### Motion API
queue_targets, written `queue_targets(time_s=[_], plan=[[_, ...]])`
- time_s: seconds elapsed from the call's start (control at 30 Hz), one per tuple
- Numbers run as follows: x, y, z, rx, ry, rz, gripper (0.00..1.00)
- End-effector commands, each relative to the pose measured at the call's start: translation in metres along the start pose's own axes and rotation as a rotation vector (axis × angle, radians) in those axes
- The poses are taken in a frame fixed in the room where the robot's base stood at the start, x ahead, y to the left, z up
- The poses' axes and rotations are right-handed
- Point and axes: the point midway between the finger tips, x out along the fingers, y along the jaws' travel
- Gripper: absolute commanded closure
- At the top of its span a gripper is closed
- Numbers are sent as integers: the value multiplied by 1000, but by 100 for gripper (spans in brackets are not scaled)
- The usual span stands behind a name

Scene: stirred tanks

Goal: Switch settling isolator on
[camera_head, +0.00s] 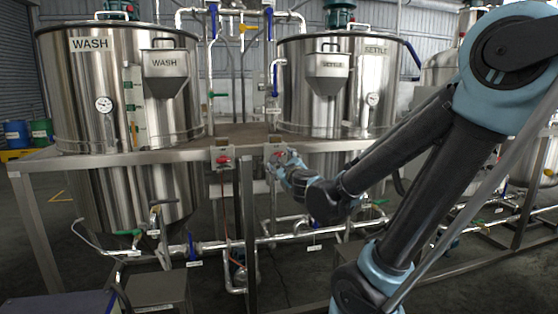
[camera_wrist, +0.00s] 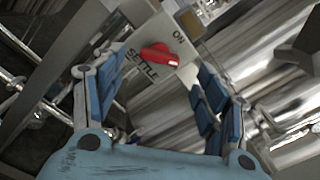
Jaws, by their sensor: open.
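The settling isolator is a red knob (camera_wrist: 158,56) on a pale plate marked SETTLE and ON, seen in the wrist view. The knob's handle lies nearly level in that picture, with ON to its upper right and SETTLE to its lower left. My gripper (camera_wrist: 160,88) is open, its blue-padded fingers on either side below the knob in the picture, with nothing between them. They look apart from the knob. In the head view the isolator (camera_head: 279,154) is on the frame's front rail, with my gripper (camera_head: 287,163) just in front, partly covering it.
A similar red-knobbed isolator (camera_head: 222,160) sits just left on the same rail. The WASH tank (camera_head: 80,100) and SETTLE tank (camera_head: 300,95) stand behind. Pipes with valves (camera_head: 310,236) run below the rail. A grey box (camera_head: 158,290) is at the lower left.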

Motion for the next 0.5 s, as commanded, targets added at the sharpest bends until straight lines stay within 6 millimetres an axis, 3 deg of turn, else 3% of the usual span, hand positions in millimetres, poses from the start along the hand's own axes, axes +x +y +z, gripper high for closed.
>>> queue_targets(time_s=[0.5], plan=[[48, 0, 0, 0, 0, 0, 33]])
